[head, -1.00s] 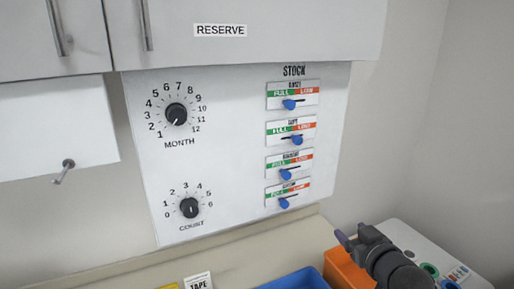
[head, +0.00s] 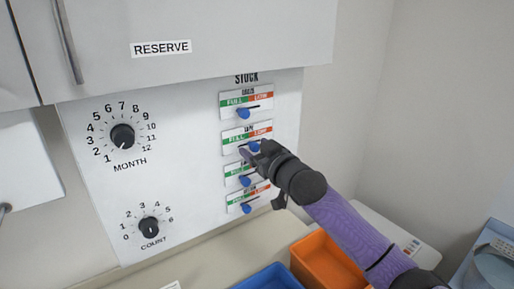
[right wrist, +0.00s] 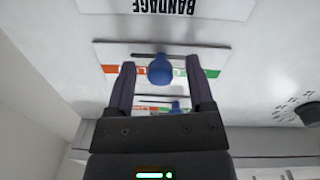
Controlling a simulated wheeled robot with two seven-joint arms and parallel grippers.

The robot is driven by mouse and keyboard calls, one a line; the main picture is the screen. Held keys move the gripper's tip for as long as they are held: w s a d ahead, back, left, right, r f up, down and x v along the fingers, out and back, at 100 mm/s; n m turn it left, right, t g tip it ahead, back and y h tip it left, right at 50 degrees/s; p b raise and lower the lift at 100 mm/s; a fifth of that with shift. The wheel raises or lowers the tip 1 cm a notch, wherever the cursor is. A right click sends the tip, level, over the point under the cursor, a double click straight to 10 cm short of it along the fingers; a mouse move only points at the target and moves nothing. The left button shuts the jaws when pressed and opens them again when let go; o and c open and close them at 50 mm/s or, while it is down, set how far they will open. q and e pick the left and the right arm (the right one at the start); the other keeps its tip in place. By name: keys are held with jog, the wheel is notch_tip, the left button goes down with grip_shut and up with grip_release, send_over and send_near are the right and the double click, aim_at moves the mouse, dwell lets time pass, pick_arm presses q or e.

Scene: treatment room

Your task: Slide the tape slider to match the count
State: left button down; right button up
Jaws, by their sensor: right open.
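The STOCK panel (head: 290,110) carries several slider plates in a column. The tape plate (head: 231,150), second from top, has a green FULL side and a red LOW side. Its blue knob (head: 254,147) sits right of middle, towards LOW. My right gripper (head: 249,155) is at this plate, open. In the right wrist view, upside down, the knob (right wrist: 160,70) stands between the two open fingers, with gaps on both sides. The COUNT dial (head: 149,227) is at lower left, numbered 0 to 6; its pointer is too small to read surely. My left gripper is not in view.
The other blue knobs sit above (head: 243,113) and below (head: 247,209) the tape plate, close to my gripper. The MONTH dial (head: 122,136) is at left. A RESERVE cabinet (head: 230,25) overhangs the panel. Blue (head: 270,278) and orange (head: 325,262) bins stand on the counter below.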

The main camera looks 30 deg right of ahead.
grip_shut()
dwell(1.4)
